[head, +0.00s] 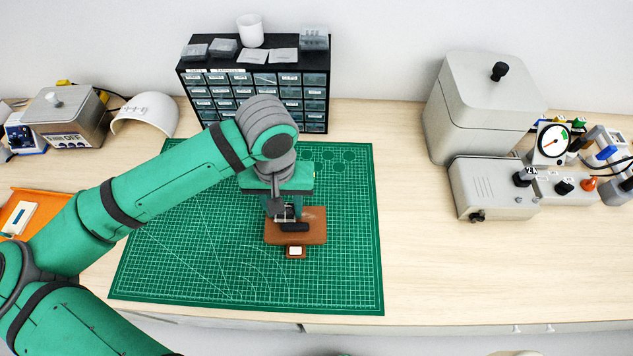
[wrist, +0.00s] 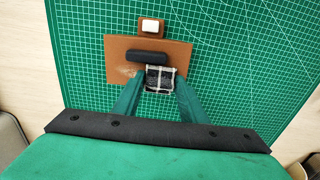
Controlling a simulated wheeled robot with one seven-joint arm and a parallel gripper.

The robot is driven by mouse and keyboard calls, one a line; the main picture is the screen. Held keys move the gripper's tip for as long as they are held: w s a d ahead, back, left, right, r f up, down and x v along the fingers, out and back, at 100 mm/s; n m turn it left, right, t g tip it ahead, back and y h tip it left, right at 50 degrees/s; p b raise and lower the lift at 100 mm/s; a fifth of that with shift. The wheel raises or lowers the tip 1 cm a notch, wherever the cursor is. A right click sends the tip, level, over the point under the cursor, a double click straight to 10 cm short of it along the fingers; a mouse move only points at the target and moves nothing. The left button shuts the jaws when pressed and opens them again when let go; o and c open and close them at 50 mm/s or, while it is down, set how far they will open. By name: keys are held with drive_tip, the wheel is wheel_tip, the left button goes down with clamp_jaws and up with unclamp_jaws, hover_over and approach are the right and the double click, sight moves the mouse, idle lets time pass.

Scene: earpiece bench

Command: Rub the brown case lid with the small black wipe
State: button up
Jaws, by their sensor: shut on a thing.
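The brown case lid (head: 314,233) lies flat on the green cutting mat, below my gripper (head: 285,212). In the wrist view the lid (wrist: 118,50) has a pale smudge on its surface near the left finger. My gripper (wrist: 160,80) is shut on a pale-framed, dark-centred piece between its fingertips. The small black wipe (wrist: 147,57), a rounded black bar, shows just beyond that piece, over the lid; it also shows in the head view (head: 295,227). The held piece seems to belong to the wipe. I cannot tell whether the wipe touches the lid.
A small brown piece with a white top (head: 296,251) sits beside the lid's near edge. The green mat (head: 345,270) is otherwise clear. A black drawer cabinet (head: 256,90) stands behind, an orange tray (head: 25,212) at left, grey boxes (head: 490,185) at right.

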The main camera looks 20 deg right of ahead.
sight(319, 214)
drive_tip(key=shift+w+a, duration=0.2)
drive_tip(key=shift+a, duration=0.5)
drive_tip(key=shift+w+a, duration=0.15)
drive_tip(key=shift+a, duration=0.5)
drive_tip(key=shift+w+a, duration=0.1)
drive_tip(key=shift+a, duration=0.05)
drive_tip(key=shift+d, duration=0.9)
drive_tip(key=shift+s+d, duration=0.45)
drive_tip(key=shift+d, duration=0.9)
drive_tip(key=shift+s+d, duration=0.5)
drive_tip(key=shift+d, duration=0.8)
drive_tip(key=shift+s+d, duration=0.45)
drive_tip(key=shift+d, duration=0.9)
drive_tip(key=shift+d+r, duration=0.15)
wheel_tip(319, 214, up, 4)
drive_tip(key=shift+w, duration=0.15)
drive_tip(key=shift+s+r, duration=0.2)
drive_tip(key=shift+r, duration=0.6)
wheel_tip(319, 214, up, 2)
drive_tip(key=shift+r, duration=0.2)
